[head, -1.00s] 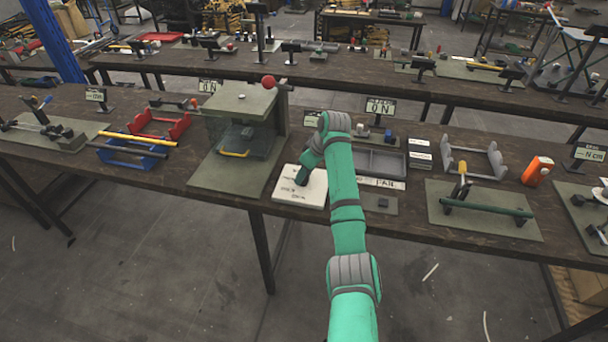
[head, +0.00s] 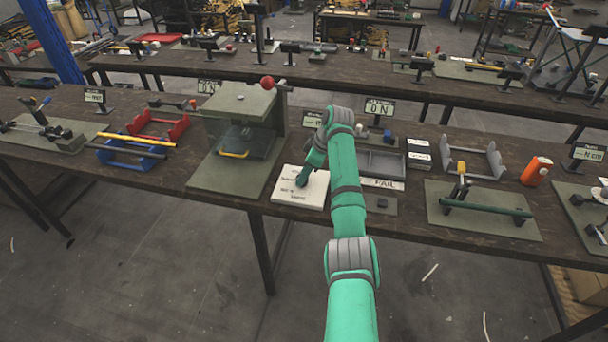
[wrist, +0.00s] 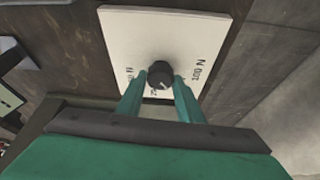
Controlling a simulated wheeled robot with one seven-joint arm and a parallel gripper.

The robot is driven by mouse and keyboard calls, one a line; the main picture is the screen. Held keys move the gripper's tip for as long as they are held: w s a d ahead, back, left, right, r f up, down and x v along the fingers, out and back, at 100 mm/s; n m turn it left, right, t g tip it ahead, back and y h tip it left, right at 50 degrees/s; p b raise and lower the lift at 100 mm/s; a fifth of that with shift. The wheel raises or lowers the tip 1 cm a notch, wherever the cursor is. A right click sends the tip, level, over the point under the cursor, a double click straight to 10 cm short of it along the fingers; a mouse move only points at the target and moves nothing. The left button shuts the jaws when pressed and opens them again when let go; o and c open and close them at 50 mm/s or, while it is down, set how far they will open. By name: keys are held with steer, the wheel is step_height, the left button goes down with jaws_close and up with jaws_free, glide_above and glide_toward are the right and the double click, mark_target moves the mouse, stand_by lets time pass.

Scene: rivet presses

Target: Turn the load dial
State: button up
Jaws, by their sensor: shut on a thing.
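The load dial is a small dark round knob (wrist: 160,73) with a light mark on its top, standing on a white labelled plate (wrist: 120,40). In the head view the plate (head: 310,188) lies near the front edge of the table, and my arm hides much of the knob. My gripper (wrist: 160,82) is shut on the knob, with one green finger at each side of it. In the head view my gripper (head: 301,180) reaches down onto the plate. "100 N" is readable on the plate's right side; the other labels are partly hidden.
Left of the plate stands a green-grey press (head: 243,110) with a clear guard and a red ball handle (head: 268,82). Behind my arm, a display (head: 379,107) reads 0 N. To the right are a grey tray (head: 405,161) and a green-handled fixture (head: 485,210).

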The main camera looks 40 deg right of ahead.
steer(key=o, duration=1.1)
steer(key=shift+c, duration=0.2)
steer(key=v, duration=1.1)
steer(key=shift+a+f, duration=0.1)
